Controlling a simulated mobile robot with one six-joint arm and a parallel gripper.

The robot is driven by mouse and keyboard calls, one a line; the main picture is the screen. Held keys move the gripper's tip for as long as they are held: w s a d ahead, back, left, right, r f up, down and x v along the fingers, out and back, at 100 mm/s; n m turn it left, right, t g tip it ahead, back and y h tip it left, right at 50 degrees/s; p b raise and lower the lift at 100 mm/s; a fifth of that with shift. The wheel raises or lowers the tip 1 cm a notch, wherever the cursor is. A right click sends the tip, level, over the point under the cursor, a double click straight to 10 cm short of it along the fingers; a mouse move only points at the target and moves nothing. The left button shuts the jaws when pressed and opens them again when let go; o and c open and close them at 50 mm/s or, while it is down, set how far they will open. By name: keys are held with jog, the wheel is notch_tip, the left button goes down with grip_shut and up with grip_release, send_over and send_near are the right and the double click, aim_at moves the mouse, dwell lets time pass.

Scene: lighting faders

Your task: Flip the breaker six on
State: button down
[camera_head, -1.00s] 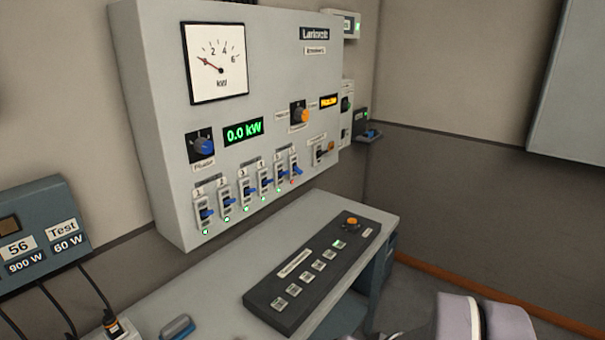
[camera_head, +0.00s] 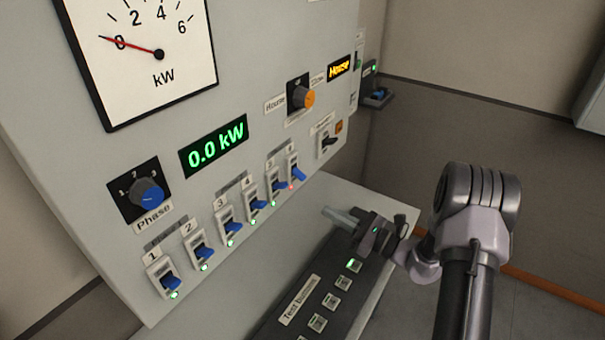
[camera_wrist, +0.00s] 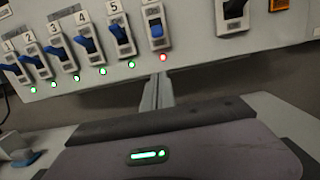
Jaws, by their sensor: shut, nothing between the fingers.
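Breaker six (camera_head: 297,172) is the rightmost blue-levered switch in the row on the grey panel. A red light glows under it, while breakers one to five show green lights. In the wrist view breaker six (camera_wrist: 156,24) is at the top centre, its blue lever set differently from its neighbours' levers. My gripper (camera_head: 328,211) is shut and empty, below and to the right of breaker six in the head view. In the wrist view its closed fingers (camera_wrist: 158,84) point up toward the red light, apparently short of the lever.
Breaker five (camera_head: 275,184) stands close at the left of breaker six. A dark lever switch (camera_head: 329,141) and an orange knob (camera_head: 308,98) are to its right and above. A test button box (camera_head: 318,300) lies on the desk below my gripper.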

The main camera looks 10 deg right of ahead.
aim_at(293, 169)
jog(key=b+x, duration=0.1)
jog(key=x, duration=0.8)
jog(key=shift+a+f, duration=0.15)
jog(key=shift+a, duration=0.1)
jog(key=r, duration=0.2)
jog(key=d+r, duration=0.1)
jog(key=shift+s+r+b, duration=0.1)
jog(key=shift+s+b, duration=0.25)
jog(key=shift+b, duration=0.05)
jog(key=shift+r, duration=0.3)
jog(key=shift+r+p, duration=0.15)
jog(key=shift+p, duration=0.15)
